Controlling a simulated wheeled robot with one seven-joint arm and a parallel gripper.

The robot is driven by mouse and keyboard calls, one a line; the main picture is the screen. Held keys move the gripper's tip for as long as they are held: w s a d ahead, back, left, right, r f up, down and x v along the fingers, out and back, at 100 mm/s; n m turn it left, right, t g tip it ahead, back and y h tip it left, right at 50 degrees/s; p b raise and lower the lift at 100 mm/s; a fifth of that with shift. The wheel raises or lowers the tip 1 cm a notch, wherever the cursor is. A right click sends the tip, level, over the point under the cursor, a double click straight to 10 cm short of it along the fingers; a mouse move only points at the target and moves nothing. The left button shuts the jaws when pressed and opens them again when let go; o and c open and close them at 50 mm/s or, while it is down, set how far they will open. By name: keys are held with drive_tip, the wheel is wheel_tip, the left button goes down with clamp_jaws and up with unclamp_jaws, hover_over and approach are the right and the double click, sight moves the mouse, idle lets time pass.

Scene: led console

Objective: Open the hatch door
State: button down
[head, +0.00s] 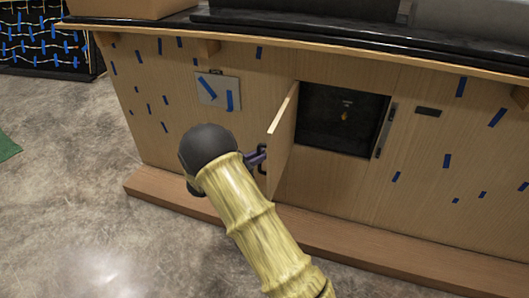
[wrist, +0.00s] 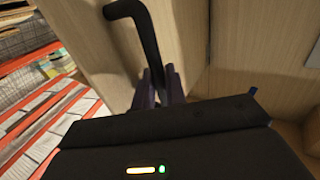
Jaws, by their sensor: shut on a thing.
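The hatch door (head: 283,128) is a light wood panel in the console front. It stands swung out from its dark square opening (head: 343,117). A black handle (head: 262,158) is on the door's outer face. My gripper (head: 257,157) is at the handle, left of the door. In the wrist view, the fingers of my gripper (wrist: 158,88) are shut on the lower part of the black handle (wrist: 143,30), against the wood door (wrist: 93,50). My dark wrist hides part of the gripper in the head view.
The wooden console (head: 330,185) has blue tape strips and a grey plate (head: 218,90) left of the hatch. A wooden ledge (head: 330,233) runs along its base. A dark countertop (head: 350,35) overhangs above. The concrete floor (head: 80,190) at left is clear.

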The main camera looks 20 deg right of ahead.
drive_tip(key=shift+w+a, duration=0.45)
drive_tip(key=shift+w, duration=0.2)
drive_tip(key=shift+r, duration=0.1)
drive_tip(key=c, duration=1.5)
unclamp_jaws()
drive_tip(key=shift+c, duration=0.2)
drive_tip(key=shift+a, duration=0.2)
drive_tip(key=p+v, duration=0.3)
drive_tip(key=v, duration=1.4)
drive_tip(key=shift+s+a+p, duration=0.15)
drive_tip(key=shift+s+p, duration=0.1)
drive_tip(key=shift+p, duration=0.15)
